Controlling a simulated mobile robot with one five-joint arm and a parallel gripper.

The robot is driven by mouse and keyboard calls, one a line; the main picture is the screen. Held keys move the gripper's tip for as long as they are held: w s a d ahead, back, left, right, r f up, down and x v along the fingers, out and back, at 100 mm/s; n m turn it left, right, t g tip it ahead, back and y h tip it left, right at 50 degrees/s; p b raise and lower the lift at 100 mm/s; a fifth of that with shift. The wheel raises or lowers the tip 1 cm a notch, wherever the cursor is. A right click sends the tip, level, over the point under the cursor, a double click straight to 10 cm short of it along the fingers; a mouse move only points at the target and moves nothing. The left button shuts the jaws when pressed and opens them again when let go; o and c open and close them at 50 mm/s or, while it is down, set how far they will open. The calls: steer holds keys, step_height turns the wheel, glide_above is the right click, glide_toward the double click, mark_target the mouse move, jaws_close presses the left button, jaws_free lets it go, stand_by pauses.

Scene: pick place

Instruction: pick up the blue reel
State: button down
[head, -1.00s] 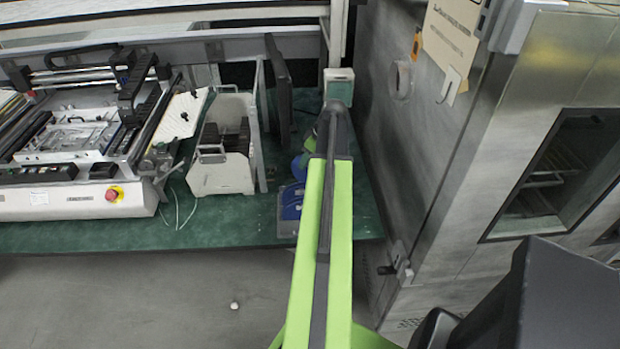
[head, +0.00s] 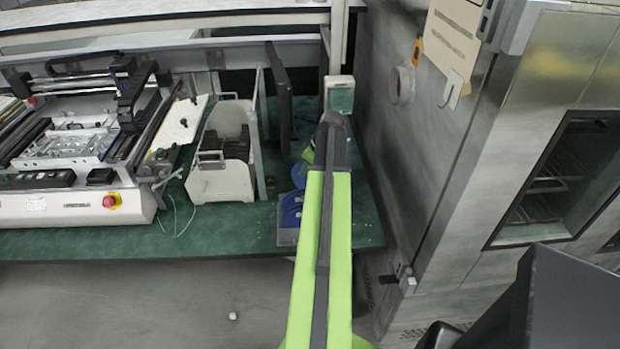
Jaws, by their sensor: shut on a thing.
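A blue round thing, likely the blue reel (head: 299,174), shows in part just left of my arm on the green table. My arm hides its right side. More blue rounded pieces (head: 290,207) sit in a grey holder just in front of it, near the table's front edge. My green arm reaches forward over this spot, and a small green part of it shows beside the blue thing. My gripper is hidden behind the arm, so I cannot see its fingers or what is between them.
A white crate with dark slots (head: 222,175) stands left of the blue pieces. Dark upright panels (head: 280,95) stand behind. A machine with a red button (head: 111,201) fills the left. A large metal cabinet (head: 425,150) closes off the right. A small white ball (head: 233,316) lies on the floor.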

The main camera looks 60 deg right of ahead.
steer(key=shift+r+p, duration=0.55)
steer(key=p+v, duration=0.4)
steer(key=shift+w+r, duration=0.35)
steer(key=s+a+r+p, duration=0.1)
steer(key=s+r+p, duration=0.4)
steer(key=s, duration=0.5)
steer(key=shift+s+r+p, duration=0.35)
steer(key=shift+s+p, duration=0.05)
steer(key=shift+p, duration=0.15)
